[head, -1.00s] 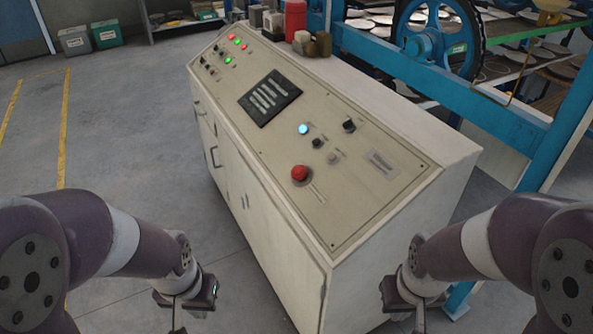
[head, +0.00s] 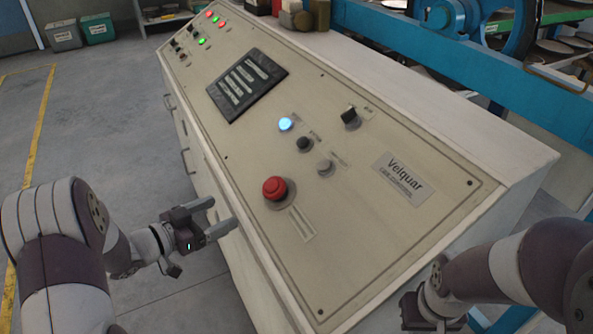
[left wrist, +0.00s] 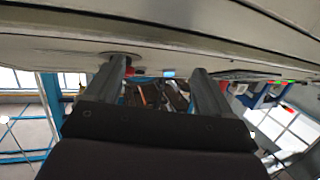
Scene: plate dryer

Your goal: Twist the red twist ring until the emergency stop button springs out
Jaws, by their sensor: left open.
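The red emergency stop button (head: 275,187) with its twist ring sits on the sloped panel (head: 240,140), near the lower middle of the head view. My left gripper (head: 217,215) is open and empty, left of the button and apart from it, at the cabinet's front edge. In the left wrist view, a small red part of the button (left wrist: 136,71) shows between the two spread fingers, beside the left one. My right gripper (head: 428,312) is low at the right of the cabinet; its fingers are not visible in the head view.
A glowing blue button (head: 285,124), a black rotary switch (head: 350,117), two small knobs and a Velquar label (head: 403,178) share the panel. Blue machine framing (head: 440,50) stands behind. Open floor lies left.

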